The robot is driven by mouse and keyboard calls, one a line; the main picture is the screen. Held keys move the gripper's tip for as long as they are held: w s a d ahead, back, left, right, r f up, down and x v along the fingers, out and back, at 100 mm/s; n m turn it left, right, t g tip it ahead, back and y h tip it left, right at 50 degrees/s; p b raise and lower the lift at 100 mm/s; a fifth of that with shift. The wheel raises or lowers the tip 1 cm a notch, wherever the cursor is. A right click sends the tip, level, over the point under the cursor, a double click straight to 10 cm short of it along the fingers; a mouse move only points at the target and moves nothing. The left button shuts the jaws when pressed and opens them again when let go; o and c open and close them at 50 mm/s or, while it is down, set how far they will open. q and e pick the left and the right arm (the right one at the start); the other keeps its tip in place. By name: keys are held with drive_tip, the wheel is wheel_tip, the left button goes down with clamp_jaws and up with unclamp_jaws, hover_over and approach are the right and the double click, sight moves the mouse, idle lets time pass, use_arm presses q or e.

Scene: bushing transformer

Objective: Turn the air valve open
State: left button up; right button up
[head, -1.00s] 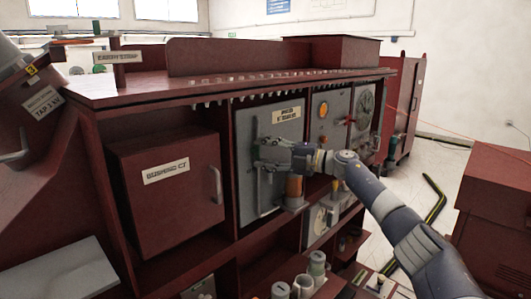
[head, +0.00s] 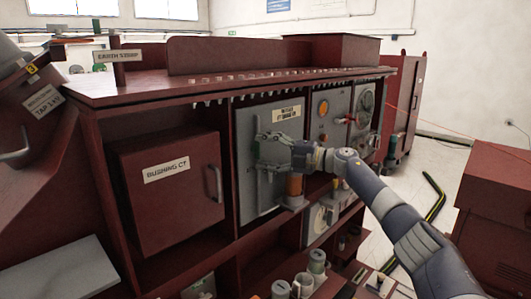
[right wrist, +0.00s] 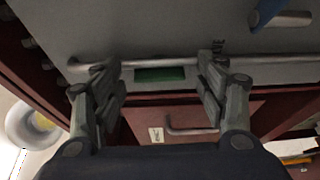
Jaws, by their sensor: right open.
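My right gripper (head: 262,151) is open in front of the grey door panel (head: 250,195), on its left part. In the right wrist view its two fingers (right wrist: 160,72) stand apart, with a long metal rod handle (right wrist: 270,60) running across behind them. I see nothing held between the fingers, and cannot tell if they touch the rod. A blue part with a metal cylinder (right wrist: 285,20) shows at the upper right of that view. I cannot tell for sure which part is the air valve. My left gripper is out of view.
A dark red box labelled BUSHING CT (head: 168,200) stands left of the grey door. An orange cylinder (head: 294,186) is just below my right wrist. A gauge panel (head: 330,108) is to the right. Grey cylinders (head: 316,262) stand low in front.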

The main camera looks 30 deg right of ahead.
drive_tip(key=shift+s, duration=0.1)
drive_tip(key=shift+s+d, duration=0.2)
drive_tip(key=shift+d, duration=0.05)
drive_tip(key=v, duration=1.1)
drive_tip(key=shift+s+r, duration=0.1)
